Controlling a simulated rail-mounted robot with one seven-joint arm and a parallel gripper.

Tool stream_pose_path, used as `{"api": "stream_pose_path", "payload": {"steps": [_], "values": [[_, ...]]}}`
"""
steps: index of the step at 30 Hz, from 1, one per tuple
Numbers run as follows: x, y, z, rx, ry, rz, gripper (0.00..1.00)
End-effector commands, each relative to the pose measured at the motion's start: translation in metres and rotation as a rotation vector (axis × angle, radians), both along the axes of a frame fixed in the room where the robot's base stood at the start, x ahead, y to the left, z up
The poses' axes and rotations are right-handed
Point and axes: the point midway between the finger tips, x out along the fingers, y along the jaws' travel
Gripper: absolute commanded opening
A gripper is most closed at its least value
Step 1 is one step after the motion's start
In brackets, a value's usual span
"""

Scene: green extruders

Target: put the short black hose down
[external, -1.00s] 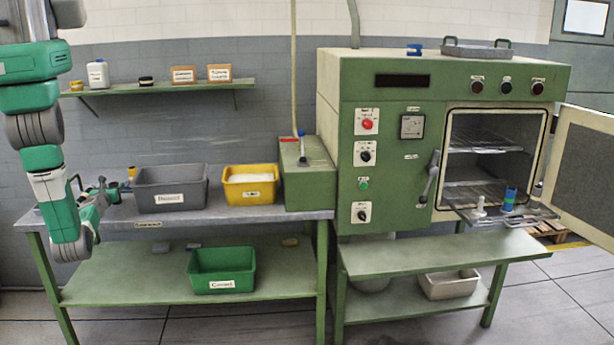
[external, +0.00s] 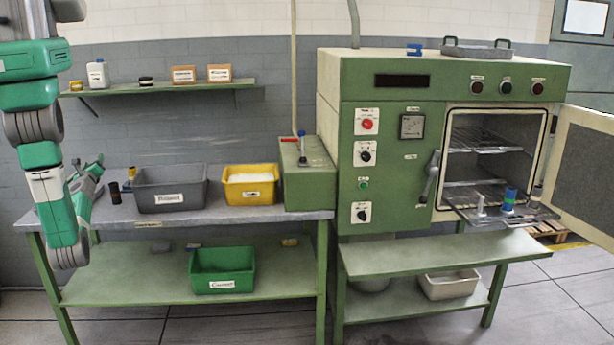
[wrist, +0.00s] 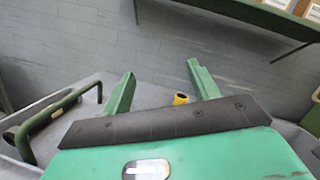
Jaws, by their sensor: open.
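A short black cylinder, which looks like the short black hose (external: 115,193), stands upright on the grey bench top just left of the grey bin. My gripper (external: 99,171) is up and to the left of it, apart from it. In the wrist view my gripper's two green fingers (wrist: 161,85) are spread wide with nothing between them. I cannot make out this hose in the wrist view. A dark cylinder (wrist: 11,134) lies at that view's left edge, by a green handle; I cannot tell what it is.
The grey bin (external: 171,203) and a yellow bin (external: 250,190) stand on the bench (external: 235,216). A wall shelf (external: 170,91) holds boxes. The oven door (external: 583,180) is open at right.

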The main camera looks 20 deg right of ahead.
Motion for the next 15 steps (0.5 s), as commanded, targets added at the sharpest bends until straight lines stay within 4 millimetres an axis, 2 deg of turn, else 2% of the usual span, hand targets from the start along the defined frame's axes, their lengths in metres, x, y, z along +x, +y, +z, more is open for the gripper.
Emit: {"api": "stream_pose_path", "payload": {"steps": [1, 2, 3, 5, 6, 9, 12, 15], "values": [[0.010, 0.009, 0.065, -0.212, -0.111, -0.001, 0.60], [0.012, 0.015, 0.102, -0.377, -0.176, -0.016, 0.60], [0.012, 0.020, 0.152, -0.610, -0.262, -0.060, 0.60], [0.004, 0.024, 0.224, -0.990, -0.377, -0.180, 0.60], [-0.006, 0.021, 0.269, -1.250, -0.431, -0.296, 0.60], [-0.039, 0.000, 0.358, -1.834, -0.439, -0.642, 0.60], [-0.072, -0.029, 0.409, -2.210, -0.312, -0.915, 0.60], [-0.092, -0.047, 0.431, -2.389, -0.193, -1.050, 0.60]]}}
